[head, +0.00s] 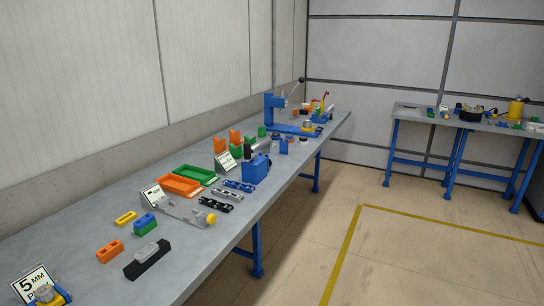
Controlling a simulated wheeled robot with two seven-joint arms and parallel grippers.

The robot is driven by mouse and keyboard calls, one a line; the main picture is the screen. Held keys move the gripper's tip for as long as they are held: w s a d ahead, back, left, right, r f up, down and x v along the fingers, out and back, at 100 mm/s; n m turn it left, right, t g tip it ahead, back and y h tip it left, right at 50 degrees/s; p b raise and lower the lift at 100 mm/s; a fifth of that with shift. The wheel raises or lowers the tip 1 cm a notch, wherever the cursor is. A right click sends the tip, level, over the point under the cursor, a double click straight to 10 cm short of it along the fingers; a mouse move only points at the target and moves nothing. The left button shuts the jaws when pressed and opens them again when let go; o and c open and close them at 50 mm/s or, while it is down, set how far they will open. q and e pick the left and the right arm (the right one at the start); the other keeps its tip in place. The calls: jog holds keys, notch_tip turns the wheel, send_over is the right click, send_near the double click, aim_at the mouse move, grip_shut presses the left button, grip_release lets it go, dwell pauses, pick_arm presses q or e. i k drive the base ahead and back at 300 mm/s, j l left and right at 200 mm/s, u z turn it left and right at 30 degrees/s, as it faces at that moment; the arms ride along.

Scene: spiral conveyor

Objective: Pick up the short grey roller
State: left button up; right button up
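I cannot tell for sure which thing is the short grey roller. A small grey cylinder-like piece (264,145) stands far along the long workbench (190,258), close to green and black parts. Neither of my grippers shows, and nothing is seen touching these pieces.
Orange (181,184) and green trays (194,175) lie mid-bench beside a blue box (256,168). A blue press (275,112) stands at the far end. A second bench (410,113) is at back right. The floor (315,215) between is clear.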

aim_at(264, 142)
jog(key=i+l+u, duration=0.1)
jog(key=i+u, duration=0.3)
jog(key=i+l+u, duration=0.15)
jog(key=u, duration=0.25)
jog(key=i+l+u, duration=0.2)
jog(key=l+u, duration=0.25)
jog(key=i+l+u, duration=0.2)
jog(key=u, duration=0.2)
jog(key=i+l, duration=0.15)
jog(key=l, duration=0.35)
jog(key=i+l+u, duration=0.15)
jog(key=l, duration=0.35)
jog(key=i+l, duration=0.1)
jog(key=l, duration=0.4)
jog(key=i+l+u, duration=0.1)
jog(key=l, duration=0.45)
jog(key=i+l, duration=0.1)
jog(key=l, duration=0.4)
jog(key=i+u, duration=0.05)
